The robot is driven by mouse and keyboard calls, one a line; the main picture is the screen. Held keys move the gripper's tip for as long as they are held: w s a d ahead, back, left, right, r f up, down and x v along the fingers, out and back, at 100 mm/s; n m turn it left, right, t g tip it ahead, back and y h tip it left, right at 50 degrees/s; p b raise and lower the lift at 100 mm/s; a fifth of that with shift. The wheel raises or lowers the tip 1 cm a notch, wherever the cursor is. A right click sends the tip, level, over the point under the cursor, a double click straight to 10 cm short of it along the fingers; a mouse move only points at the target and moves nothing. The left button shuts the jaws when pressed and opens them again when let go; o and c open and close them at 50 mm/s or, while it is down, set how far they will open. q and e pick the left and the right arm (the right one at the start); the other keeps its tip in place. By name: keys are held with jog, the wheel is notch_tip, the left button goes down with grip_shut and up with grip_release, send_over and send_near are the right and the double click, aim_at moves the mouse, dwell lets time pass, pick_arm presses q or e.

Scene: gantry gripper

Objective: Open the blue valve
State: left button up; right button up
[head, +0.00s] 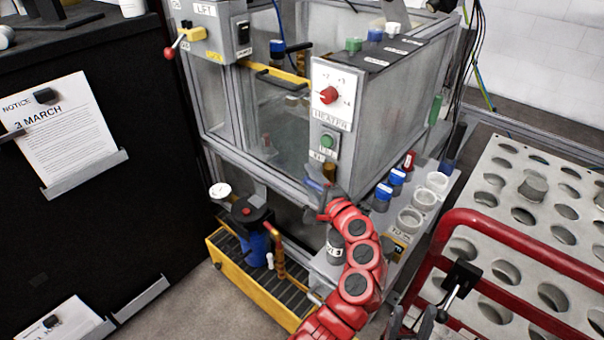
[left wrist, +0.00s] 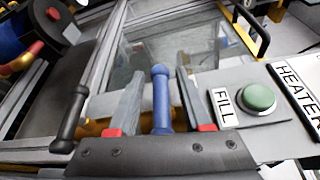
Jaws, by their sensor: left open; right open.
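The blue valve handle (left wrist: 160,100) shows in the left wrist view as an upright blue bar with a rounded end. My left gripper (left wrist: 159,73) is open, with one grey finger on each side of the handle and a visible gap to each. In the head view my left gripper (head: 321,190) is at the lower front corner of the glass-walled tank, below the green FILL button (head: 327,141). The handle is hard to make out there. My right gripper (head: 412,324) is open at the bottom edge, apart from the tank, with only its fingers showing.
The FILL button (left wrist: 258,97) and HEATER label (left wrist: 298,85) lie right of the left fingers. A black handle (left wrist: 70,115) is to their left. A yellow tray (head: 250,285) with a blue pump stands below. A red rail (head: 520,245) and perforated rack are at the right.

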pick_arm(q)
jog(key=shift+c, duration=0.5)
grip_shut()
